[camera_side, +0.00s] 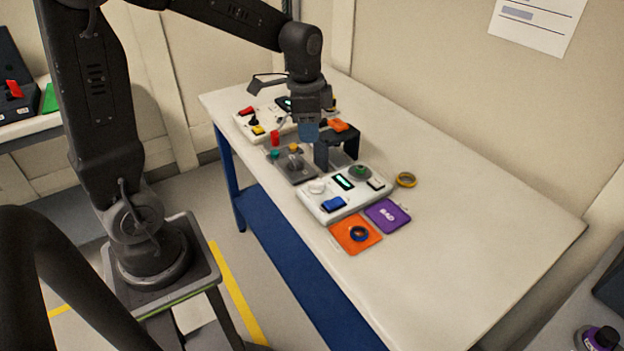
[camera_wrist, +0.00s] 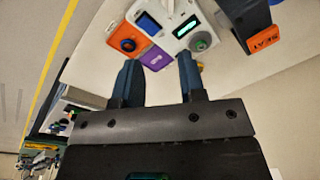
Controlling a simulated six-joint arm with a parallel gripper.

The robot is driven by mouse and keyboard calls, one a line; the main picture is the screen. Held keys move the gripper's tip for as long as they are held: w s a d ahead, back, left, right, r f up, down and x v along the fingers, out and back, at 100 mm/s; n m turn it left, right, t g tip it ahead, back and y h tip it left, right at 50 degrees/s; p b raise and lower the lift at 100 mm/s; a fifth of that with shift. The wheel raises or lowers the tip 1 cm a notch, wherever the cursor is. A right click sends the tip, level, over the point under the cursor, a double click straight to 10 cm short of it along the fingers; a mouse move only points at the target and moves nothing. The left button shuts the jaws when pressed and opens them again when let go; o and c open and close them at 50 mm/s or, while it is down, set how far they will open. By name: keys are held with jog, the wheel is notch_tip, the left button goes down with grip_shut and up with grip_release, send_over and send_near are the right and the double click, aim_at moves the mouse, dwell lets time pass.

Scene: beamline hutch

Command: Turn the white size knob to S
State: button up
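A white control box (camera_side: 327,206) stands on the table, with a white round knob (camera_side: 317,187) at its left corner; I cannot read any size letter or pointer. The box also carries a blue button (camera_side: 333,204), a lit green display (camera_side: 344,182) and a green-topped grey knob (camera_side: 360,171). In the wrist view the box shows at the top with the display (camera_wrist: 187,27) and the green-topped knob (camera_wrist: 201,41); the white knob is not clearly seen there. My gripper (camera_side: 308,138) hangs above the table behind the box. Its fingers (camera_wrist: 161,75) are apart, with nothing between them.
A black bracket with an orange top (camera_side: 340,126) stands close beside my gripper. A grey plate with small knobs (camera_side: 294,165) and another white box (camera_side: 262,116) lie nearby. Orange (camera_side: 355,234) and purple (camera_side: 387,214) pads and a yellow tape roll (camera_side: 405,180) flank the box. The table's right is clear.

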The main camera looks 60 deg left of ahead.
aim_at(312, 182)
jog(key=shift+m+g, duration=0.5)
jog(key=shift+m, duration=0.2)
jog(key=f, duration=0.5)
jog(key=w+a+f, duration=0.1)
jog(key=f, duration=0.5)
jog(key=w+a+f, duration=0.1)
jog(key=f, duration=0.5)
jog(key=shift+w+a+f, duration=0.15)
jog(key=shift+a, duration=0.1)
grip_shut()
